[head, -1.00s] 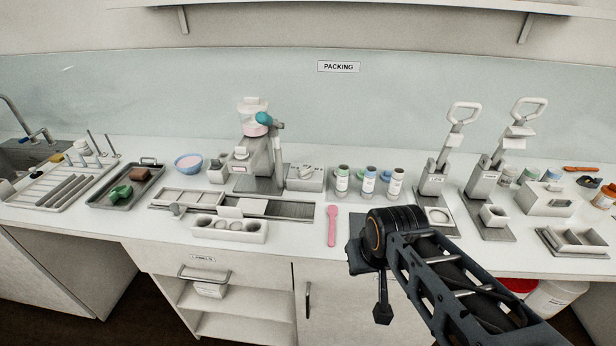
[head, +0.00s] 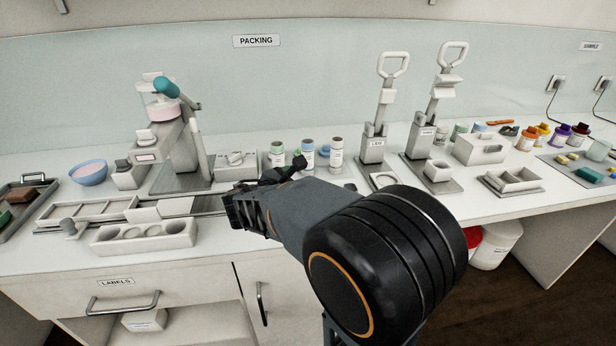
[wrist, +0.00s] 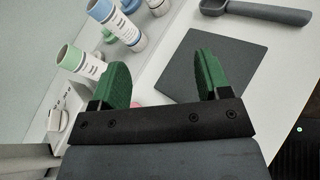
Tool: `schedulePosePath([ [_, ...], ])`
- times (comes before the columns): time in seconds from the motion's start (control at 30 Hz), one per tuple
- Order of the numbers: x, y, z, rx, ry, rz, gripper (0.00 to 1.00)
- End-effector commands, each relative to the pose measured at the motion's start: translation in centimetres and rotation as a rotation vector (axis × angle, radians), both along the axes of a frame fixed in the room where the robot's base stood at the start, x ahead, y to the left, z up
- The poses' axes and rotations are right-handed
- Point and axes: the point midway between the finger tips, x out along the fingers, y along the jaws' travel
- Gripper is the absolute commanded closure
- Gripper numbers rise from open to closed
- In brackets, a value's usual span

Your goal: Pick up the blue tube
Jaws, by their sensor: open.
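The blue tube (head: 308,154) stands upright on the counter in the head view, between a green-topped tube (head: 277,153) and a grey-topped tube (head: 336,155). It has a blue rim and a white label. In the wrist view the blue tube (wrist: 112,20) is at the upper left, beyond the left fingertip, with the green-topped tube (wrist: 80,60) nearer. My gripper (wrist: 160,65) is open, its green fingers apart with no tube between them. In the head view my arm reaches left across the counter in front of the tubes; the fingers cannot be made out there.
A dark square mat (wrist: 220,65) lies under the right finger in the wrist view, with a grey scoop (wrist: 255,13) beyond. Two lever presses (head: 372,145) (head: 420,140) stand right of the tubes. A white holed block (head: 145,238) lies in front.

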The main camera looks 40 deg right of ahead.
Motion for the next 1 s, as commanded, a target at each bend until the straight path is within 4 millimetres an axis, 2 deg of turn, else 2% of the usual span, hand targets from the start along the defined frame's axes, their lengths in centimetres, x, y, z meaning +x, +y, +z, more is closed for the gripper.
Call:
schedulePosePath([
  [0.03,1.2,-0.1,-0.9,-0.078,0.043,0.041,0.3],
  [0.1,2.5,-0.1,-0.8,-0.176,0.093,0.089,0.3],
  [0.3,4.9,0.1,-0.6,-0.35,0.177,0.171,0.3],
  [0.43,6.1,-1.0,-0.5,-0.388,0.195,0.186,0.3],
  [0.73,8.5,-5.6,-0.4,-0.393,0.198,0.189,0.3],
  [1.0,9.5,-7.2,-0.4,-0.393,0.195,0.191,0.3],
])
